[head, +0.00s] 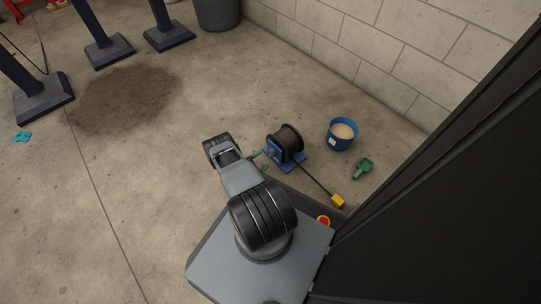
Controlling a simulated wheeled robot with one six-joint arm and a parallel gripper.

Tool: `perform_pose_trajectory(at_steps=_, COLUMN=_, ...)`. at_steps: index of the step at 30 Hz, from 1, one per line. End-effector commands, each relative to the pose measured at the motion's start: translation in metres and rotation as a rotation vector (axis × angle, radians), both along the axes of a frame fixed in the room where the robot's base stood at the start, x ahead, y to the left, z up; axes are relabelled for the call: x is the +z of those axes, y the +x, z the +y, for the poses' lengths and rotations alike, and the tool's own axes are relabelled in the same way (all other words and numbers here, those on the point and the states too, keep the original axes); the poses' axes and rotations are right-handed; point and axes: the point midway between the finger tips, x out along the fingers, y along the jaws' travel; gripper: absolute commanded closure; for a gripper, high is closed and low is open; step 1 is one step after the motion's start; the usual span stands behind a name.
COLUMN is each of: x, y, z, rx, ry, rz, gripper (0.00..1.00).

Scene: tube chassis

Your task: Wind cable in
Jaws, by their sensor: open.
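The cable reel (288,142) is a black drum on a blue frame, standing on the floor right of my arm. A dark cable (318,182) runs from it across the floor to a yellow end block (338,201) near my base. My gripper (260,161) is mostly hidden by my own arm.
A blue tub (342,135) of pale material stands right of the reel, with a green scoop (364,167) beside it. A block wall (380,60) rises behind. Dark posts (107,50), a grey bin (216,12) and a teal item (22,136) lie farther off.

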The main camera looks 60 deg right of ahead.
Motion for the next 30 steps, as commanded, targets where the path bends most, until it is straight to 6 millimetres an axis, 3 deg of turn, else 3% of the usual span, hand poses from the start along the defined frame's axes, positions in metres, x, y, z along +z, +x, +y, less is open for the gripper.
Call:
perform_pose_trajectory(at_steps=6, x=-0.001, y=-0.012, z=-0.034, rx=-0.004, ry=-0.001, rz=-0.002, gripper=0.27)
perform_pose_trajectory(at_steps=12, x=-0.001, y=-0.018, z=-0.052, rx=-0.001, ry=0.000, rz=-0.001, gripper=0.27)
perform_pose_trajectory(at_steps=25, x=0.000, y=-0.019, z=-0.059, rx=0.000, ry=0.000, rz=-0.001, gripper=0.27)
perform_pose_trajectory(at_steps=30, x=0.000, y=-0.019, z=-0.059, rx=0.000, ry=0.000, rz=-0.001, gripper=0.41)
